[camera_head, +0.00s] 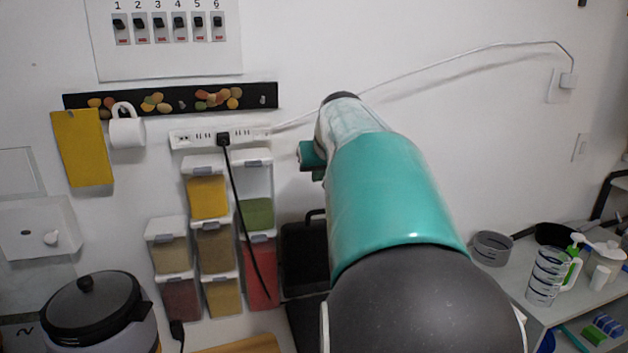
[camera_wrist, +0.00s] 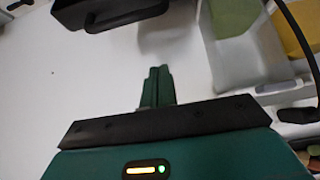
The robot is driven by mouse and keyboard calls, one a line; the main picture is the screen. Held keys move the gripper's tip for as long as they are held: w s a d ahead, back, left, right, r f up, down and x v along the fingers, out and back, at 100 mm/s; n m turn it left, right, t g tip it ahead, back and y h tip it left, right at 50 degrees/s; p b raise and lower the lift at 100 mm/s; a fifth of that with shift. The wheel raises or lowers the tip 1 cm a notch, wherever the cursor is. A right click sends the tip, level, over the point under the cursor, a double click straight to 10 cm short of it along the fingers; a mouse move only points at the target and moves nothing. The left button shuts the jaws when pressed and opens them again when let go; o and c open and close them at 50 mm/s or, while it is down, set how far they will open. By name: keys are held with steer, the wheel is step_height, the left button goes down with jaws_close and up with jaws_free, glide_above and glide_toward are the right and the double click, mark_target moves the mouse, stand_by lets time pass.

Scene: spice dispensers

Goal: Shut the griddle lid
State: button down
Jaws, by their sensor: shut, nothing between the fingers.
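The black griddle stands against the wall in the head view, partly hidden by my arm. Its lid (camera_head: 303,252) looks raised upright, with a handle at its top edge; a dark lower part (camera_head: 302,318) shows below it. In the wrist view, the dark lid (camera_wrist: 75,14) and its black handle (camera_wrist: 125,14) are at the top, beyond my fingers and apart from them. My gripper (camera_wrist: 158,72) is shut and empty, its green fingers together in front of the white wall.
Stacked spice dispensers (camera_head: 212,245) stand left of the griddle, and a power strip (camera_head: 220,136) with a hanging black cord is above them. A rice cooker (camera_head: 95,315) is at the lower left. A shelf at right holds a pot (camera_head: 491,249) and a striped jug (camera_head: 548,277).

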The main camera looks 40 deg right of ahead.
glide_above(316, 223)
steer(key=w+d, duration=0.1)
steer(key=w, duration=0.1)
step_height(316, 223, down, 6)
steer(key=shift+s+a+f, duration=0.2)
steer(key=shift+s, duration=0.2)
steer(key=shift+s+a+f, duration=0.15)
steer(key=shift+s+f, duration=0.05)
steer(key=shift+s, duration=0.2)
steer(key=shift+s+a+f, duration=0.1)
steer(key=shift+s+f, duration=0.15)
steer(key=shift+f, duration=0.15)
steer(key=shift+s+a, duration=0.15)
steer(key=shift+s, duration=0.15)
steer(key=shift+w, duration=0.15)
